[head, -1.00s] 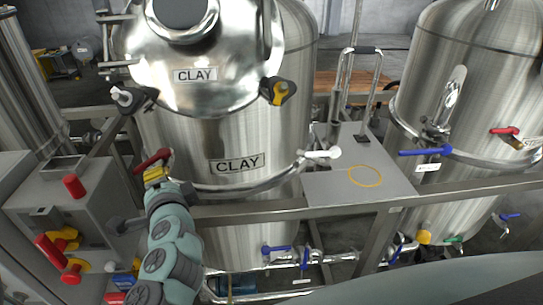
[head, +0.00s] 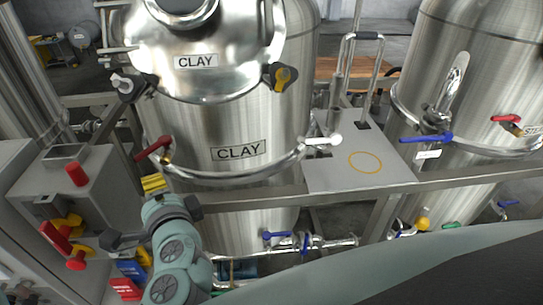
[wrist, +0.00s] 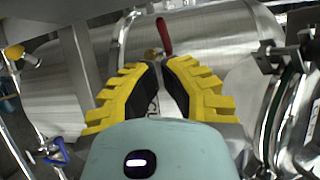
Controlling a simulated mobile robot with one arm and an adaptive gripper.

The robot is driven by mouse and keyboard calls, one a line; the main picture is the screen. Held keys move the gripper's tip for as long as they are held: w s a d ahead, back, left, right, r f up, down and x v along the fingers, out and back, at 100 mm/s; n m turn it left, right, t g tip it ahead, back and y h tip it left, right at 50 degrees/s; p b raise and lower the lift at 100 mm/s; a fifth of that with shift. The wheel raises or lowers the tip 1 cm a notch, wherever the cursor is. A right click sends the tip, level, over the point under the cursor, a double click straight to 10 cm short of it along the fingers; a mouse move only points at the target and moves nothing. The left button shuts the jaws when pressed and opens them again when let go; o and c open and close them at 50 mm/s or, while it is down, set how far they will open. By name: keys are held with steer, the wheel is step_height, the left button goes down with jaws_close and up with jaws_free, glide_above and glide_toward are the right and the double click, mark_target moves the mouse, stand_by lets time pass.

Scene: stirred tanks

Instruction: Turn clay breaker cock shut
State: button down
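The steel tank marked CLAY (head: 200,125) fills the middle of the head view. A red-handled cock (head: 153,148) with a brass body sits on its lower left front. The handle slants, its right end higher. In the wrist view the red handle (wrist: 164,36) stands beyond the fingertips, with the brass body just to its left. My gripper (head: 153,181) is below the cock in the head view and apart from it. In the wrist view its yellow fingers (wrist: 162,66) have a narrow gap between the black pads and hold nothing.
A grey control box (head: 85,192) with red and yellow switches stands to the left of my arm. A steel frame rail (head: 250,200) crosses in front of the tank. A platform (head: 330,177) and a second tank (head: 460,75) are on the right. Blue-handled valves (head: 278,236) sit below.

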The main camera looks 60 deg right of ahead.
mark_target(149, 151)
steer(key=s+d+f+m+t+y+p, duration=0.2)
steer(key=s+d+m+y, duration=0.2)
steer(key=d+m+y, duration=0.55)
steer(key=w+a+m+h+p, duration=0.1)
steer(key=w+a+p, duration=0.1)
steer(key=w, duration=0.5)
steer(key=w+a+m+h+p, duration=0.1)
steer(key=w+a+p, duration=0.1)
steer(key=w, duration=0.4)
steer(key=shift+w+f+p, duration=0.2)
steer(key=shift+w+p, duration=0.15)
steer(key=shift+p, duration=0.15)
steer(key=shift+m+h, duration=0.25)
steer(key=shift+m, duration=0.1)
steer(key=shift+w+a+h, duration=0.1)
steer(key=shift+w+h, duration=0.1)
steer(key=shift+h, duration=0.1)
